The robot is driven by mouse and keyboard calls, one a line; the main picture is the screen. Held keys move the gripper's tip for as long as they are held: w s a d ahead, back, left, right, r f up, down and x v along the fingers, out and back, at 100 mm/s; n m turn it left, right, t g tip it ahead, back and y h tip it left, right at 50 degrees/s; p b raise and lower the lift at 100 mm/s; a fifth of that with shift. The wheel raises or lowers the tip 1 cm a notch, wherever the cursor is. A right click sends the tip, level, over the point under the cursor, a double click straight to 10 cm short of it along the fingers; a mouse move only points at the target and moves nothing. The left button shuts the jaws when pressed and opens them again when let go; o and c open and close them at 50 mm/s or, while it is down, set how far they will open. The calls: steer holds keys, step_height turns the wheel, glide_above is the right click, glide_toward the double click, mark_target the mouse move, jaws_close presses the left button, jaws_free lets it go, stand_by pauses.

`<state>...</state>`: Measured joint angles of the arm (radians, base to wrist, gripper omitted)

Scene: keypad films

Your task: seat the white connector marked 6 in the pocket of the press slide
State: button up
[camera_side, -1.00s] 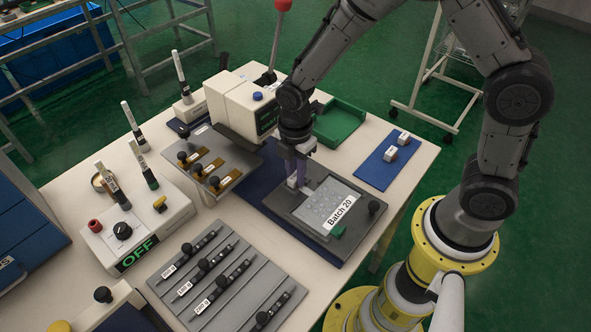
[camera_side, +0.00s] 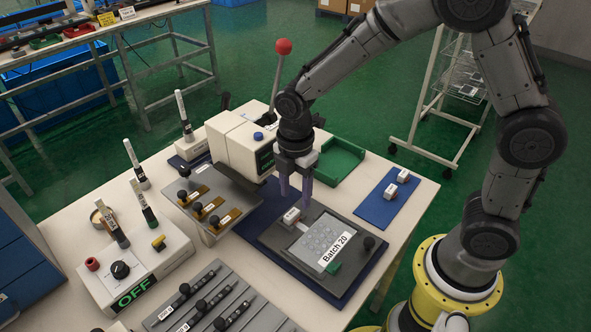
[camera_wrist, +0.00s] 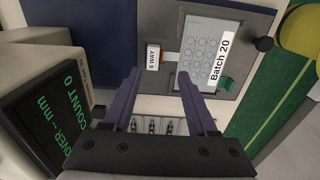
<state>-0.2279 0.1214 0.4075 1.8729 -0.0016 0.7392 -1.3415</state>
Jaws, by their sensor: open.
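The white connector (camera_side: 291,215), marked "6 WAY" in the wrist view (camera_wrist: 153,56), sits on the grey press slide (camera_side: 275,234) at the end of the clear keypad film (camera_side: 317,240) labelled "Batch 20". It looks upright and in line with the film's end. The pocket is hidden under or around it, and I cannot tell how deep it sits. My gripper (camera_side: 296,196) is open and empty just above the connector, with its purple fingers apart. In the wrist view the fingers (camera_wrist: 159,78) point towards the connector without touching it.
The white press (camera_side: 238,142) with its red-knobbed lever stands behind and left. A plate with amber strips (camera_side: 212,205) is close on the left. A blue mat (camera_side: 375,209) with white connectors and a green tray (camera_side: 340,165) lie to the right. A black knob (camera_side: 369,243) rises from the slide.

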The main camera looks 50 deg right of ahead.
step_height(320, 180, up, 7)
stand_by(0.3)
steer(key=s+d+r+m+t, duration=0.5)
steer(key=s+r, duration=0.3)
steer(key=r, duration=0.3)
steer(key=s+d+f+m, duration=0.2)
steer(key=s+d+m, duration=0.1)
steer(key=s+m, duration=0.7)
steer(key=m, duration=0.3)
steer(key=shift+s+t, duration=0.2)
steer(key=shift+t, duration=0.1)
